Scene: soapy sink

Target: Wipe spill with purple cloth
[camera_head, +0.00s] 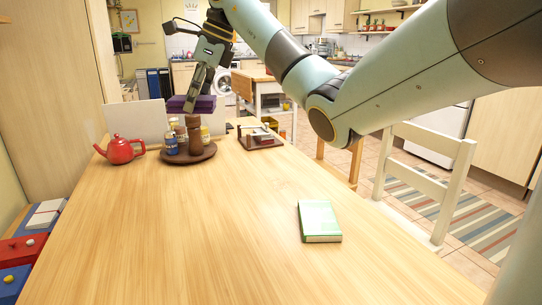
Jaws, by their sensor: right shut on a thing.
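My right gripper (193,102) points down and is shut on the cloth. In the picture the cloth appears just above the jars on a round brown tray (196,158); I cannot tell whether it touches them. I see no clear spill on the visible tabletop. My left gripper is not in view.
A red teapot (122,150) stands left of the tray. A small wooden caddy (260,138) stands to its right. A green book (319,221) lies at the right of the table. The near middle of the tabletop is clear.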

